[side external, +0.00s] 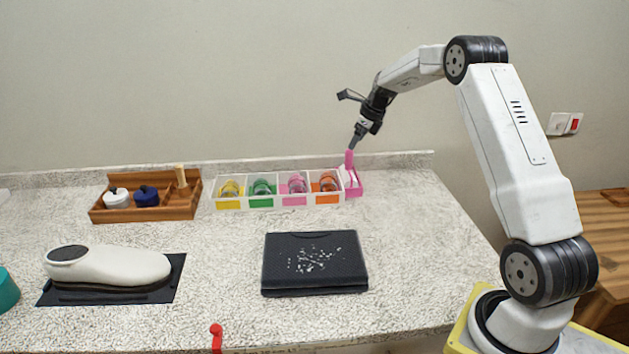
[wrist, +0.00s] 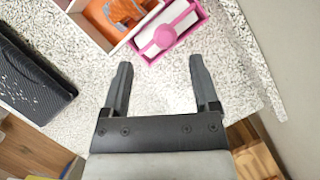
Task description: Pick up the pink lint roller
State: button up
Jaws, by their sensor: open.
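The pink lint roller (side external: 350,160) stands at the right end of the compartment box, its pink handle pointing up and its white roll in a pink holder (side external: 355,190). In the wrist view the lint roller (wrist: 164,36) shows from above, with the round handle end over the white roll. My gripper (side external: 355,143) is just above the handle in the side view. In the wrist view my gripper (wrist: 158,62) has its two dark fingers apart, with the roller beyond the fingertips and nothing between them.
The white box (side external: 280,201) with coloured compartments adjoins the roller on the left. A dark folded towel (side external: 315,278) with white specks lies in front. A wooden tray (side external: 145,211), a white shoe-shaped object (side external: 110,265) and a red hook (side external: 216,335) are further left.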

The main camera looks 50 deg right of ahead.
aim_at(347, 156)
jog(key=shift+m, duration=0.3)
jog(key=shift+w+x, duration=0.1)
jog(key=shift+x, duration=1.85)
jog(key=shift+w+x, duration=0.15)
jog(key=shift+x, duration=1.8)
jog(key=shift+d+r, duration=0.1)
jog(key=shift+d, duration=0.1)
jog(key=shift+c, duration=0.3)
grip_shut()
